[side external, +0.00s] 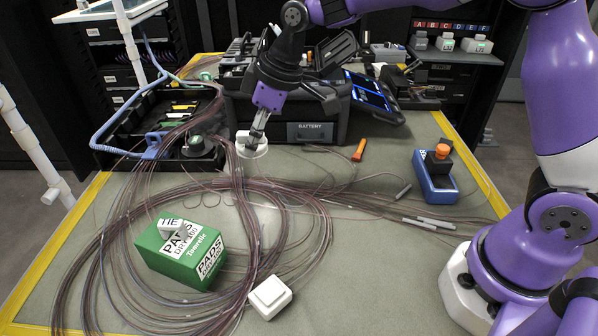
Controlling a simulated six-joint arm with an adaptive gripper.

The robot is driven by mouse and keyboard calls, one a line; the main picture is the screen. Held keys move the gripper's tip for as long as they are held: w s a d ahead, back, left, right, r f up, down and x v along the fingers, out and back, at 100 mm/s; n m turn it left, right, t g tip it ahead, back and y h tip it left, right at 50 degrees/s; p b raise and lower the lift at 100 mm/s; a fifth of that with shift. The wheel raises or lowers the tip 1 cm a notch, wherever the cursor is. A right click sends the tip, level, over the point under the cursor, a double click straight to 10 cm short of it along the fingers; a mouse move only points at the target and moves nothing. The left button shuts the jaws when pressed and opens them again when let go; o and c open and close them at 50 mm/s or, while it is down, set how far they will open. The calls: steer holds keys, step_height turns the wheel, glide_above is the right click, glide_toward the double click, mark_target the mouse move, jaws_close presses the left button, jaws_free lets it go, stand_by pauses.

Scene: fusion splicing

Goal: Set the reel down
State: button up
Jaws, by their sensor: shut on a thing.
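A small white round thing, which I take for the reel (252,150), is at my gripper's fingertips, left of the picture's middle. My gripper (257,136) points down from above and is shut on its upper part. The reel looks about upright over the mat (345,240), in front of the black splicer unit. I cannot tell whether its underside touches the mat. The fingers hide part of its top.
Loose fibre bundles (110,250) loop across the mat's left and middle. A green pads box (182,254), a white square box (270,297), a blue dispenser (435,176) and an orange tool (359,149) stand around. The black splicer (310,132) is close behind.

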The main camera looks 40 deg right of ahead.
steer(key=s+d, duration=0.5)
steer(key=s, duration=0.4)
glide_above(325, 175)
steer(key=s, duration=0.1)
steer(key=shift+n, duration=0.3)
steer(key=f, duration=0.7)
steer(key=shift+s+d+f, duration=0.15)
steer(key=shift+d+f, duration=0.1)
steer(key=shift+d, duration=0.1)
steer(key=shift+d+f, duration=0.15)
steer(key=shift+f, duration=1.95)
steer(key=shift+f, duration=0.15)
steer(key=o, duration=1.1)
steer(key=shift+o, duration=0.2)
